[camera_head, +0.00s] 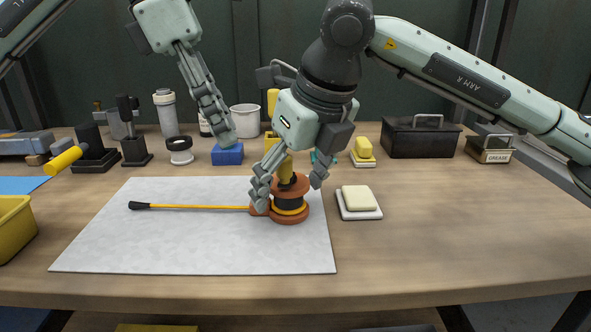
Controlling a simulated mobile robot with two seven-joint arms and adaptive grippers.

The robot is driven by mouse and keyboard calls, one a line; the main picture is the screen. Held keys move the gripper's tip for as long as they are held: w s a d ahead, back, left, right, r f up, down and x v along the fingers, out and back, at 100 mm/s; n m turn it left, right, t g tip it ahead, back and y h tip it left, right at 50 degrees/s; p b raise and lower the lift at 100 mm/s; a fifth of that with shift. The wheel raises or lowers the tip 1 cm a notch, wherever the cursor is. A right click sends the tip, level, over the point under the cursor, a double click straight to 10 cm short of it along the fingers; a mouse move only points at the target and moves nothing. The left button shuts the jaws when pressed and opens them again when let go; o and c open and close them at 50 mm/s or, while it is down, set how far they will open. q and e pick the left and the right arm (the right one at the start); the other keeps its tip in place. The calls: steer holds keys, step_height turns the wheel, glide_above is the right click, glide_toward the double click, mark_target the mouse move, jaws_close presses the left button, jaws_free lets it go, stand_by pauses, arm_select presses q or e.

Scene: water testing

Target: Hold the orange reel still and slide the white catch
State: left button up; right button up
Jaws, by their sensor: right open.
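The orange reel (289,216), with a dark middle band and a yellow line, stands upright on the pale mat (120,240). A yellow rod with a black end (190,206) stretches left from it. My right gripper (288,194) is open above the reel, one finger in front of its left side and the other near its upper right. I cannot tell whether they touch it. My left gripper (228,140) hangs further back, over the blue block; its fingers overlap from this side, so its opening is unclear. I cannot make out the white catch.
A cream block on a white dish (360,212) stands right of the reel. A blue block (227,155), white pot (245,121), black toolbox (418,140) and grease box (490,150) stand behind. A yellow bin (15,228) is at left. The table's right front is clear.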

steer(key=shift+f, duration=0.1)
steer(key=shift+c, duration=0.6)
steer(key=c, duration=1.2)
steer(key=shift+c, duration=0.2)
